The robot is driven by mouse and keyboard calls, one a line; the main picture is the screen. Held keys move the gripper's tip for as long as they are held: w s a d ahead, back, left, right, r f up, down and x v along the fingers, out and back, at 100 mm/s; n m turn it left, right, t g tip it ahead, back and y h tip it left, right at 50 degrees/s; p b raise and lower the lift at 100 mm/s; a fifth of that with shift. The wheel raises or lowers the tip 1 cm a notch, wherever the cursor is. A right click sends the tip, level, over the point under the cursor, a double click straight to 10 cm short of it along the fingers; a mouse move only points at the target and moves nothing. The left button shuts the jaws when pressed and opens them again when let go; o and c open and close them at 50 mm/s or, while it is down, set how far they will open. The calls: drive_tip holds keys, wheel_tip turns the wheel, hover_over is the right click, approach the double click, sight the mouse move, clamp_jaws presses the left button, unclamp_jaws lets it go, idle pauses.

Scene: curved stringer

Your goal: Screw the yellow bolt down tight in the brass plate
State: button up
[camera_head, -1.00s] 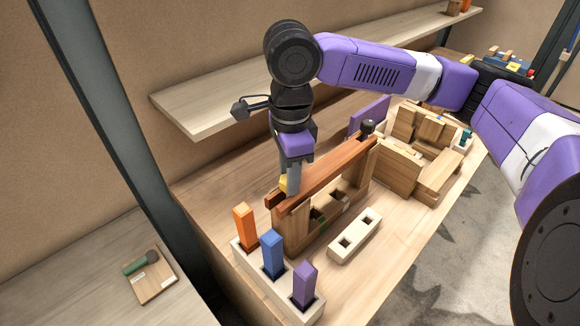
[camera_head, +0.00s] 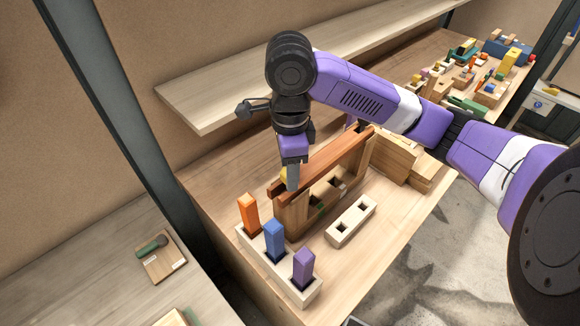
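My gripper (camera_head: 292,182) points down at the near left end of a reddish-brown wooden beam (camera_head: 335,158). A yellow piece (camera_head: 284,175), probably the yellow bolt, shows just left of its grey finger. The finger partly covers it, so I cannot tell whether the gripper is closed on it, nor how deep it sits. The brass plate cannot be made out in this view.
The beam lies on a wooden frame (camera_head: 292,216) on the bench. In front are a pale block with two square holes (camera_head: 352,222) and a pale rack (camera_head: 309,295) with orange, blue and purple pegs. A shelf (camera_head: 200,115) runs behind my arm.

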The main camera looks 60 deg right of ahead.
drive_tip(key=shift+o, duration=0.2)
drive_tip(key=n, duration=0.6)
drive_tip(key=shift+d+r, duration=0.1)
drive_tip(key=n, duration=0.6)
drive_tip(key=shift+s, duration=0.1)
drive_tip(key=shift+r, duration=0.2)
idle(0.4)
clamp_jaws()
drive_tip(key=m, duration=0.6)
drive_tip(key=shift+f, duration=0.3)
drive_tip(key=shift+m, duration=1)
